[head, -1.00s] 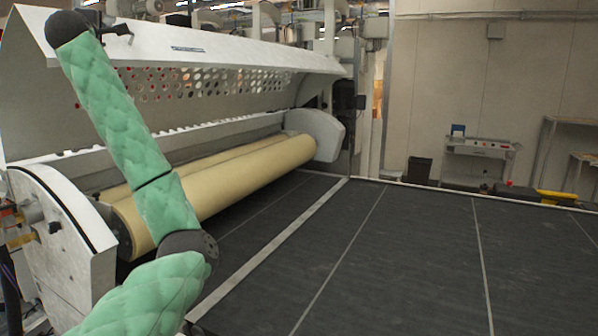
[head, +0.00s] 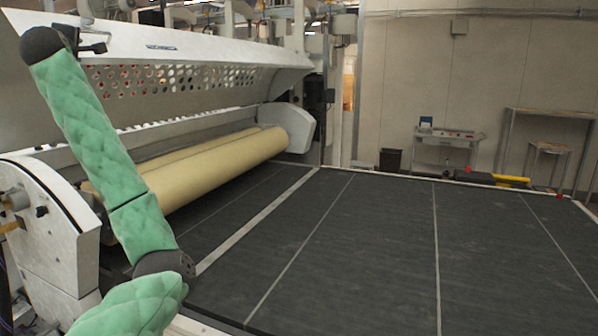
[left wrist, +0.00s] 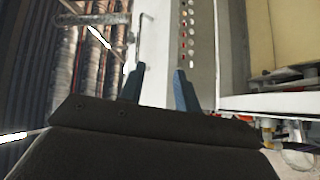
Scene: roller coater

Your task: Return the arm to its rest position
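My left arm, in a green quilted cover, comes in from the lower left of the head view and rises up to the upper left. A dark wrist part is at its top, in front of the roller coater's white hood (head: 190,50). In the left wrist view my left gripper (left wrist: 160,85) shows two blue fingers standing apart with nothing between them. The coater's cream rollers (head: 210,175) lie behind my forearm in the head view. My right gripper is not in view.
A dark panelled conveyor bed (head: 390,240) fills the right side and is bare. A white side housing (head: 45,225) stands close to my left arm. A small cart (head: 447,145), a dark bin (head: 390,160) and a metal table (head: 550,150) stand at the back right.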

